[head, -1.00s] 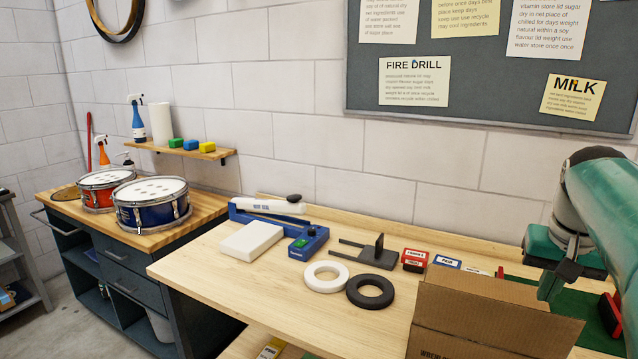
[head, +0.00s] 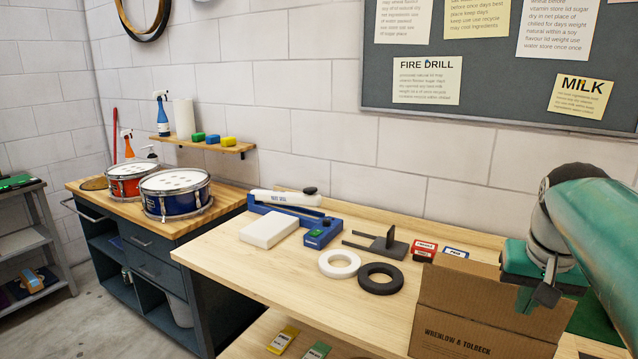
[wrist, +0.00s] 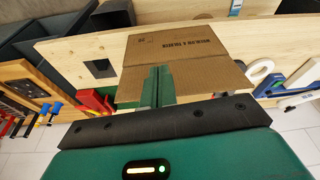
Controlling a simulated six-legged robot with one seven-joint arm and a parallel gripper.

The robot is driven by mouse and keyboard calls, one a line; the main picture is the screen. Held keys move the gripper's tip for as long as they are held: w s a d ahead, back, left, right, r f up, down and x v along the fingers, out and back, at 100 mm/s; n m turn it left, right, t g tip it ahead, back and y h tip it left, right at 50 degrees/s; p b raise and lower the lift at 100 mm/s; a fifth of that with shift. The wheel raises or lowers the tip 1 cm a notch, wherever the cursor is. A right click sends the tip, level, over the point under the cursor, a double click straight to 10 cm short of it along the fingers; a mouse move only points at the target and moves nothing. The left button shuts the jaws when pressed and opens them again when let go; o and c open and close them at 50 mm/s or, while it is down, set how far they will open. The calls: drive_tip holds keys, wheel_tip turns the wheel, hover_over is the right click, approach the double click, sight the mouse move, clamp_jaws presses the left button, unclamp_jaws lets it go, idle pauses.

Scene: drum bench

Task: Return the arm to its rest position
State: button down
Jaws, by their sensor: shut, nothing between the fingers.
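My arm (head: 605,225) reaches in from the right edge of the head view, with my green gripper (head: 529,298) at its end, pointing down by the cardboard box. In the wrist view the two green fingers of my gripper (wrist: 158,88) are together, with nothing seen between them. They overlap the picture of the box (wrist: 180,55), and I cannot tell whether they touch it. The open box (head: 480,310) stands at the front right of the wooden bench.
On the bench (head: 240,260) lie a white ring (head: 339,264), a black ring (head: 381,281), a blue heat sealer (head: 290,210), a white block (head: 269,229) and a dark forked stand (head: 375,245). Red and blue drums (head: 174,193) stand on the left cabinet. A noticeboard (head: 500,60) hangs behind.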

drive_tip(key=s+a+f+n+t, duration=0.1)
drive_tip(key=s+a+f, duration=0.1)
drive_tip(key=a, duration=0.4)
drive_tip(key=s+a+f+n+t, duration=0.1)
drive_tip(key=s+a+f+n, duration=0.1)
drive_tip(key=a, duration=0.5)
drive_tip(key=s+a+f+n+y, duration=0.1)
drive_tip(key=s+a+f+n, duration=0.1)
drive_tip(key=s+a+f, duration=0.2)
wheel_tip(320, 180, down, 2)
drive_tip(key=a, duration=0.2)
drive_tip(key=shift+a+t, duration=0.35)
drive_tip(key=shift+t, duration=0.05)
drive_tip(key=shift+f, duration=0.1)
